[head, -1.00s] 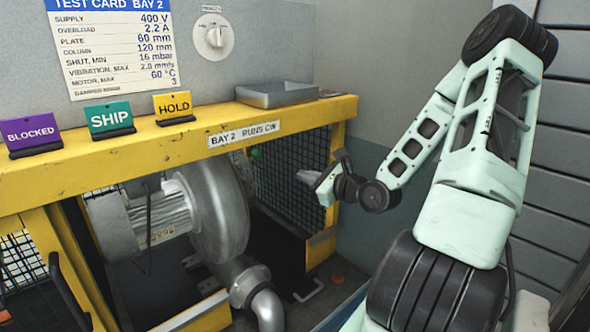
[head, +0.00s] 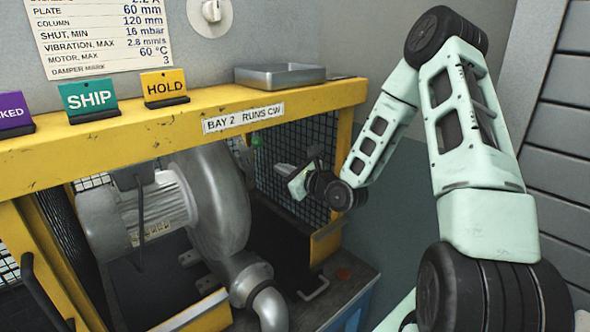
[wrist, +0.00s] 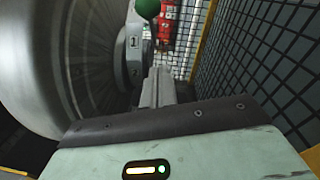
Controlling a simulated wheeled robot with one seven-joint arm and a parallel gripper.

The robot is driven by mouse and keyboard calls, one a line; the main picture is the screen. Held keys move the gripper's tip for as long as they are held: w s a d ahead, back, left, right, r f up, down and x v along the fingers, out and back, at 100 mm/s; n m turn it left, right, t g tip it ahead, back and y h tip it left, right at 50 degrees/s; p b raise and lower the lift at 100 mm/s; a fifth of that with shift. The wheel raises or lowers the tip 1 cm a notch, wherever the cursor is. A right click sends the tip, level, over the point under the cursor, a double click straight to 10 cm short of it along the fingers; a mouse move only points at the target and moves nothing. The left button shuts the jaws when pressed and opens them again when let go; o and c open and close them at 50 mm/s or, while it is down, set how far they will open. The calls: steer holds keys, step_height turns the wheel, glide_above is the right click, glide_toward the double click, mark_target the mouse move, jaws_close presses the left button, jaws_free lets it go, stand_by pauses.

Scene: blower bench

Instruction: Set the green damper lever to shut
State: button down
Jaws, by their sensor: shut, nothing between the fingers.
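The green ball knob of the damper lever (head: 257,141) shows small behind the blower housing, under the yellow beam. In the wrist view the green knob (wrist: 147,8) is at the top edge, above a grey plate (wrist: 133,48) marked 1 and 2. The lever's arm is mostly hidden, so I cannot tell its exact setting. My gripper (head: 278,168) reaches into the bay from the right, a little below and right of the knob. In the wrist view its fingers (wrist: 158,80) are together and empty, pointing past the plate's right side, apart from the knob.
The round blower housing (head: 217,200) is close on the left of my gripper. A black mesh guard (wrist: 270,55) stands close on the right. The yellow beam (head: 180,128) runs above, with a metal tray (head: 280,76) on it. A red item (wrist: 167,30) lies beyond the fingers.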

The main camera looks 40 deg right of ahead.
steer(key=shift+w+a+r+p, duration=0.3)
steer(key=shift+w+r+p, duration=0.25)
steer(key=shift+w, duration=0.15)
steer(key=shift+w+a+r+p, duration=0.25)
steer(key=shift+w+r+p, duration=0.2)
steer(key=shift+w+r, duration=0.25)
steer(key=shift+w+a+r+p, duration=0.3)
steer(key=shift+w+r+p, duration=0.2)
steer(key=shift+w, duration=0.25)
steer(key=shift+w+r+p, duration=0.25)
steer(key=shift+r+p, duration=0.15)
steer(key=shift+r, duration=0.1)
steer(key=shift+w+r+p, duration=0.25)
steer(key=shift+r+p, duration=0.15)
steer(key=shift+r, duration=0.05)
